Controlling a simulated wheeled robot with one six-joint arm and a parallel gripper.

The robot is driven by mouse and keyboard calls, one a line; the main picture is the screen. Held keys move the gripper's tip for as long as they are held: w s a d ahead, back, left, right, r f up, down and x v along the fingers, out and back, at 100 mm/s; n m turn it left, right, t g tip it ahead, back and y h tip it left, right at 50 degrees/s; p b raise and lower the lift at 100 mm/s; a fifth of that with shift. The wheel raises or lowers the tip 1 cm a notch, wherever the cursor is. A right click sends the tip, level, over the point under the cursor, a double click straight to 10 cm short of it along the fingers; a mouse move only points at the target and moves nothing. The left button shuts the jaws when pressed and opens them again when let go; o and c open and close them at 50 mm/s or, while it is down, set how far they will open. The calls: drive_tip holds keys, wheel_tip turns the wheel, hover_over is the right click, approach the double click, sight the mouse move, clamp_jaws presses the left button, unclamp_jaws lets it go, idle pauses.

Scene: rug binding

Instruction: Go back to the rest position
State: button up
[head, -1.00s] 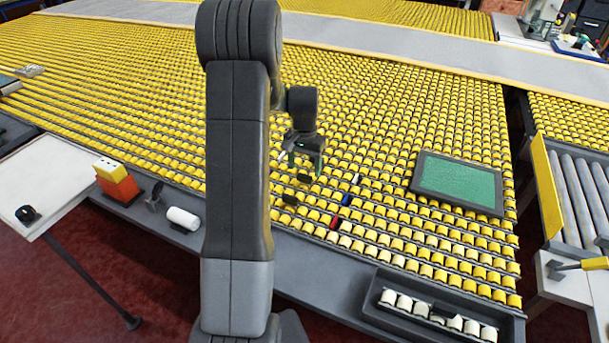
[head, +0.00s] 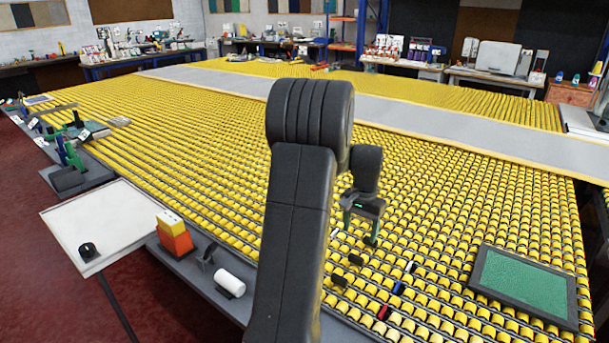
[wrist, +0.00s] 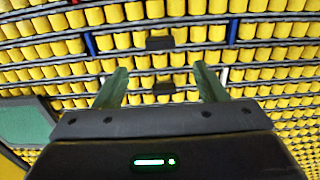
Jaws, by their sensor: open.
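My gripper (head: 358,226) is in the head view, over the near part of the yellow roller table (head: 440,200). My arm hides part of the table's near edge.
A green pad in a dark frame (head: 522,283) lies on the rollers at right. A red (head: 384,312) and a blue piece (head: 398,288) lie nearby. At left are an orange-yellow box (head: 174,234), a white roll (head: 230,283) and a white side table (head: 115,222). Benches (head: 145,62) line the back wall.

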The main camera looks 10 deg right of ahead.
sight(356, 256)
wheel_tip(356, 256, down, 11)
drive_tip(key=shift+f, duration=0.2)
drive_tip(key=shift+r, duration=2)
